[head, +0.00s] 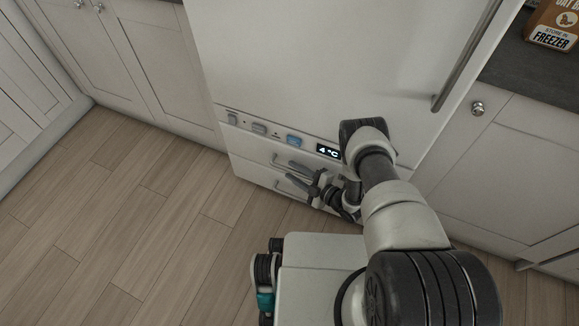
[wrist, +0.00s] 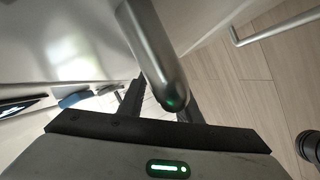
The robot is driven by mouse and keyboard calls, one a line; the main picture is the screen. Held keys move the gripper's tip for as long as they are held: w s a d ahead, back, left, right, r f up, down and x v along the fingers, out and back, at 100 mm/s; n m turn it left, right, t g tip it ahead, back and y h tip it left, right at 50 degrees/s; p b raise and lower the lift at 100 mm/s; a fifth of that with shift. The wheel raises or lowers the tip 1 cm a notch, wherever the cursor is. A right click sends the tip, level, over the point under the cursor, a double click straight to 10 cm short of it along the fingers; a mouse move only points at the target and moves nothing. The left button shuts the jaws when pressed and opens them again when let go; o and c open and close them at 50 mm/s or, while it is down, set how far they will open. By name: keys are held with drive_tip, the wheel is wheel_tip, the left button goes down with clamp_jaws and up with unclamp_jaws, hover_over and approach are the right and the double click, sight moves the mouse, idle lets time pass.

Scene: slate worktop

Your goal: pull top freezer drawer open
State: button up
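The top freezer drawer (head: 258,157) is the upper of two white drawer fronts below the fridge door, and it looks shut. Its bar handle (head: 277,162) is partly hidden behind my gripper. My gripper (head: 302,178) is at the drawer fronts with its two dark fingers apart, next to this handle. In the wrist view a thick grey metal bar (wrist: 150,55), seemingly this handle, runs down to a rounded end between the dark fingers (wrist: 160,105). I cannot tell whether either finger touches it.
The lower drawer's handle (head: 290,188) sits just below; it also shows in the wrist view (wrist: 275,28). A control strip with a temperature display (head: 328,151) is above the drawers. White cabinets (head: 515,150) flank the fridge. The wood floor (head: 140,220) is clear at left.

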drive_tip(key=shift+w+a, duration=0.1)
drive_tip(key=shift+a, duration=0.05)
clamp_jaws()
idle(0.4)
